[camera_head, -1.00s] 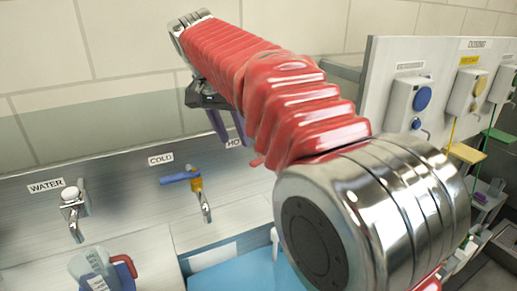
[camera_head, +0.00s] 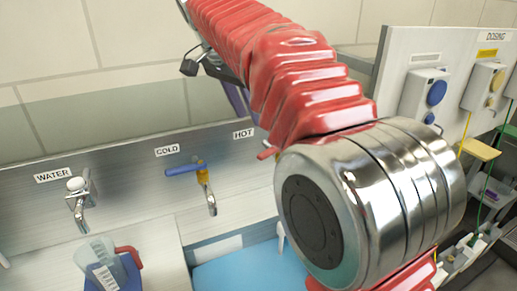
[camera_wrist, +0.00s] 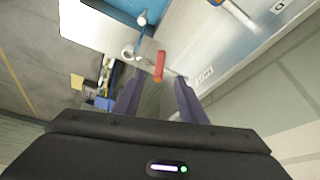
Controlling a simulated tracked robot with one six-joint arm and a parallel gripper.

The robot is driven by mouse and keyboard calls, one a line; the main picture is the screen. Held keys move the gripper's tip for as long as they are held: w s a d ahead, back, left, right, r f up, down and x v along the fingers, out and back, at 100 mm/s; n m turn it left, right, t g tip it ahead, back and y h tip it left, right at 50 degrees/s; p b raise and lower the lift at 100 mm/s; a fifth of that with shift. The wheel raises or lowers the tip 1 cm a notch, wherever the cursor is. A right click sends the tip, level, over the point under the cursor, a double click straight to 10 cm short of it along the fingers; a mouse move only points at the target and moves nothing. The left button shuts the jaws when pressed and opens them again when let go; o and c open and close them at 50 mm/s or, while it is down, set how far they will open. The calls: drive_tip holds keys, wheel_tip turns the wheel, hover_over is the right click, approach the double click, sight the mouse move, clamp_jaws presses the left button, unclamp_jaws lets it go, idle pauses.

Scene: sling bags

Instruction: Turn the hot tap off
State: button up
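The hot tap's red lever (camera_wrist: 160,66) shows in the wrist view, with orange at its base. It lies ahead of my gripper (camera_wrist: 158,98), in line with the gap between the two purple fingers. The fingers are apart with nothing held between them. I cannot tell whether they touch the lever. In the head view, a small red tip (camera_head: 267,154) shows beside my arm, below the HOT label (camera_head: 243,134). My arm hides most of the hot tap there. My gripper's fingers (camera_head: 236,98) are partly hidden behind the red arm sleeve.
The cold tap (camera_head: 203,185) with a blue lever and the water tap (camera_head: 79,200) stand to the left. A jug (camera_head: 105,268) sits below the water tap. A blue basin (camera_head: 235,272) lies below. The dosing panel (camera_head: 398,60) stands at the right.

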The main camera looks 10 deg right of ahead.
sight(264, 153)
drive_tip(key=shift+f, duration=0.1)
drive_tip(key=x, duration=1.3)
drive_tip(key=shift+w+f, duration=0.1)
drive_tip(key=shift+f, duration=0.25)
clamp_jaws()
idle(0.4)
